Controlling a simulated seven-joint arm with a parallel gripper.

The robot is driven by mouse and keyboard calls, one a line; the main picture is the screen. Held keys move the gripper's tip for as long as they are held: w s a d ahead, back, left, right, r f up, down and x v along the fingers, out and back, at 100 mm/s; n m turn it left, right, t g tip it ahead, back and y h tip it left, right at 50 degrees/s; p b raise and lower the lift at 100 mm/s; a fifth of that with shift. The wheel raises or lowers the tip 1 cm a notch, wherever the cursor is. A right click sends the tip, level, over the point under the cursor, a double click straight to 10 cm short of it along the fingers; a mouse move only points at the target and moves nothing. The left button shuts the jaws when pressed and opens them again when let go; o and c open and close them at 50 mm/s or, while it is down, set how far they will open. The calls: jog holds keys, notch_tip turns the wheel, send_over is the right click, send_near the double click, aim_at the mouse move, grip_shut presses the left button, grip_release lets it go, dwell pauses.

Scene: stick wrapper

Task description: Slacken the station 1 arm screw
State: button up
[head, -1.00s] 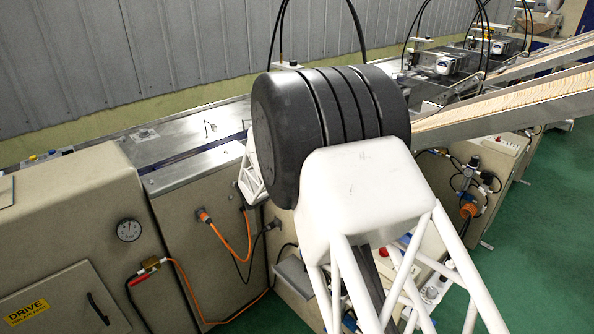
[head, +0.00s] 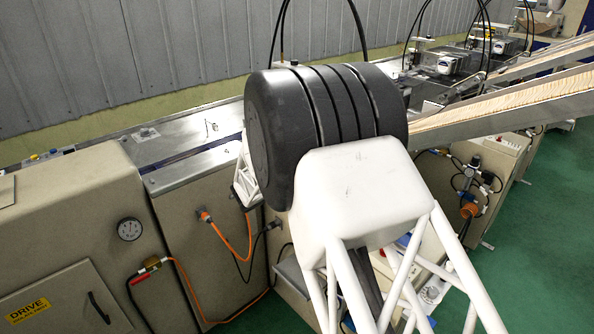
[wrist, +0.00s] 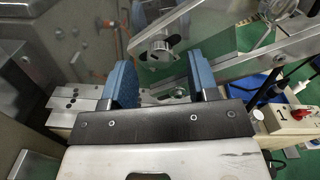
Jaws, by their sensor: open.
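In the wrist view my gripper (wrist: 161,82) is open, its two blue fingers apart with nothing between them. Just beyond the fingertips, at the top middle, is a round metal screw head (wrist: 161,46) set at a dark slot in a metal arm plate (wrist: 192,18). This looks like the station 1 arm screw. The fingers are apart from it. In the head view the gripper and the screw are hidden behind my own arm.
A cream box (wrist: 290,130) marked 1, with a red knob (wrist: 299,114), stands at the wrist view's right. A metal rail (wrist: 275,52) runs above it. A drilled metal block (wrist: 72,104) lies left of the fingers. Long sloping feeders (head: 515,104) extend right in the head view.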

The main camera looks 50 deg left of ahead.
jog(key=shift+s, duration=3)
